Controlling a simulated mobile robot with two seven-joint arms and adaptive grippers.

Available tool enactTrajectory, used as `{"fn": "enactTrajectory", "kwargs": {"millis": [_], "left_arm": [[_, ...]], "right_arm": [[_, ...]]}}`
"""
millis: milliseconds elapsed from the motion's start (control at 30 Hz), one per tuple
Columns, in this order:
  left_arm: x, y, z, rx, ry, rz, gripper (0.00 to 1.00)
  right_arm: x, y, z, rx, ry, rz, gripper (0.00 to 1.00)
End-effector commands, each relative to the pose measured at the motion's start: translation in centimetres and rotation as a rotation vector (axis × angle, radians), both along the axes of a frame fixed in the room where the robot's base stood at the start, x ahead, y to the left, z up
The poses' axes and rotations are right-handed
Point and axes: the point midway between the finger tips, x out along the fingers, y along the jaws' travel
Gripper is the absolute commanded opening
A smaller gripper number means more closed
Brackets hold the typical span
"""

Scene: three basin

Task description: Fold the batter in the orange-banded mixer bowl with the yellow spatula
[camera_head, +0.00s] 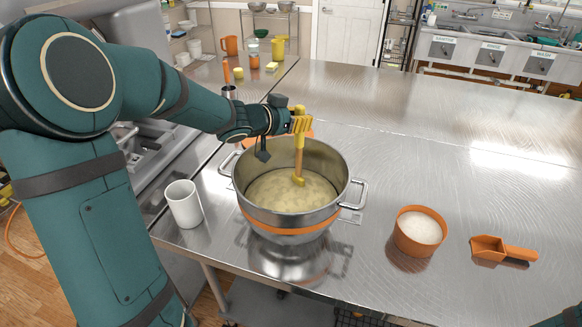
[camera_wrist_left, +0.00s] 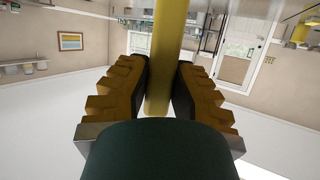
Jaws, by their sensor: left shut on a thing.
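The mixer bowl (camera_head: 288,224) is steel with an orange band and two side handles, and it stands upright on the steel table. Pale batter (camera_head: 275,192) lies inside it. My left gripper (camera_head: 300,122) is above the bowl and shut on the handle of the yellow spatula (camera_head: 299,160). The spatula is nearly upright, and its yellow lower end (camera_head: 298,179) meets the batter; its tip is hidden. In the left wrist view the yellow handle (camera_wrist_left: 165,60) runs between the fingers (camera_wrist_left: 160,95). My right gripper is not seen.
A white mug (camera_head: 184,204) stands left of the bowl near the table's edge. An orange tub of white powder (camera_head: 419,232) and an orange scoop (camera_head: 500,250) are to the right. Several containers stand at the back left. The table (camera_head: 420,130) behind the bowl is clear.

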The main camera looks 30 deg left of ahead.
Motion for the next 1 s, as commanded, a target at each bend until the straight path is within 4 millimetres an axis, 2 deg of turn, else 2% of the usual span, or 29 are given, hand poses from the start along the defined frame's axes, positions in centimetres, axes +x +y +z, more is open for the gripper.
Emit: {"fn": "enactTrajectory", "kwargs": {"millis": [1000], "left_arm": [[-3.4,-3.1,0.0,-0.001,-0.002,0.000,0.00]], "right_arm": [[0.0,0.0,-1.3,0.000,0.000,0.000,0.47]]}}
